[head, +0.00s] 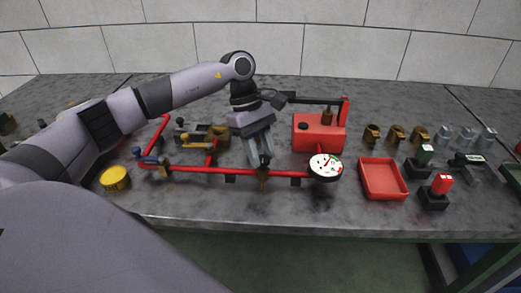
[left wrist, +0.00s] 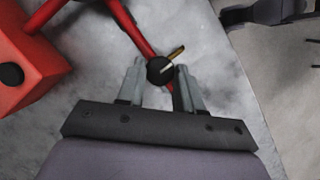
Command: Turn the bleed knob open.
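The bleed knob (left wrist: 160,70) shows in the left wrist view as a small dark round knob with a pale and brass pointer. It sits at the red pipe. My left gripper (head: 260,164) points down over the pipe. In the left wrist view its two grey fingers (left wrist: 161,78) stand apart, one on each side of the knob. Whether they touch it I cannot tell. I do not see my right gripper.
A white gauge (head: 325,166) and the red pump box (head: 318,134) stand right of the gripper. A red tray (head: 383,194) lies farther right, near several brass and grey fittings. A yellow cap (head: 115,178) lies at left. The table's front strip is clear.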

